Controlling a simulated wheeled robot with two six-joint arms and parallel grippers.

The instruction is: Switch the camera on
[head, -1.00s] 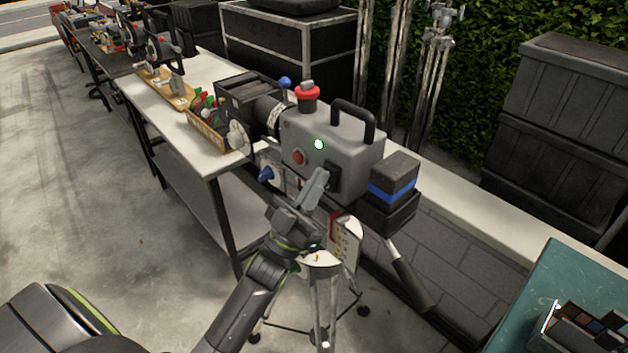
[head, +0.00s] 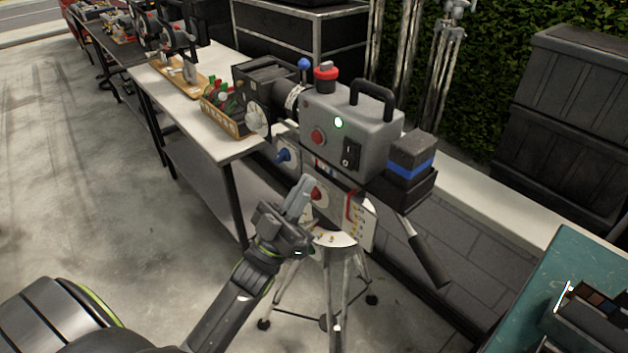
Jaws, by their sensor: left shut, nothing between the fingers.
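The grey camera (head: 372,122) stands on a tripod (head: 338,280), with a black top handle and a lens and matte box on its left. Its side carries a red round button (head: 317,137), a lit green lamp (head: 339,122) and a black rocker switch (head: 351,154). My left gripper (head: 304,187) is shut and empty, below the camera body and in front of the tripod head, apart from the switch. Whether it touches the head behind it I cannot tell. My right gripper is not in view.
A white-topped table (head: 222,142) with a wooden tray (head: 216,118) stands at left. A pan handle (head: 427,254) juts down right of the tripod. A teal surface (head: 535,300) is at lower right. Dark crates (head: 575,125) stand behind. The floor at left is clear.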

